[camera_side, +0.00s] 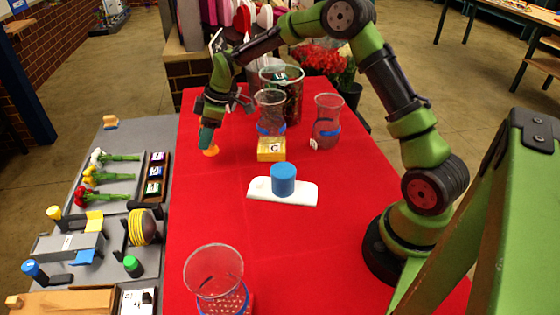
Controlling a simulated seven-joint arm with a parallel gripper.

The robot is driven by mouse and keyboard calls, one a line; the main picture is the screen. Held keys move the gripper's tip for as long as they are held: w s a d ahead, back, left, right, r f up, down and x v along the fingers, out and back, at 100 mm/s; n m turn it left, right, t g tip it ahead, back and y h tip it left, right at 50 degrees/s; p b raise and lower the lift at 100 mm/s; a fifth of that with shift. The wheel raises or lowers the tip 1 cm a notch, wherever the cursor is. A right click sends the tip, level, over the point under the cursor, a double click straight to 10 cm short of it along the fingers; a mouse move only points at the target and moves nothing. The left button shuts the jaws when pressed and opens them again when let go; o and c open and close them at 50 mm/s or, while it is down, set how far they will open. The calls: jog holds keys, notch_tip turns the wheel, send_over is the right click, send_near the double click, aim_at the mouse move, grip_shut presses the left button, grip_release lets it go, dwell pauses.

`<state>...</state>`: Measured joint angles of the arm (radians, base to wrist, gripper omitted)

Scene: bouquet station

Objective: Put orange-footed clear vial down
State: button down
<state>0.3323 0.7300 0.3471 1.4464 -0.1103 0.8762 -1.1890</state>
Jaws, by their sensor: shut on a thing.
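My gripper (207,136) is at the back left of the red table, pointing down, and shut on the orange-footed clear vial. Only the vial's orange foot (211,151) shows clearly, just below the fingertips. The clear body is hidden by the fingers or too faint to make out. The foot is at or just above the red cloth (215,205), near its left edge. I cannot tell whether it touches.
Right of my gripper are clear vases with blue bands (327,129), a yellow block marked C (271,152) and a white stand with a blue cylinder (283,180). A grey board (100,210) with flowers and tools lies left. A clear vase (213,272) stands in front. The cloth's middle left is bare.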

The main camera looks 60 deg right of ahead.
jog(key=shift+w, duration=0.45)
jog(key=shift+w+f, duration=0.1)
jog(key=shift+f, duration=1.65)
jog(key=c, duration=0.5)
grip_release()
jog(key=shift+f, duration=0.15)
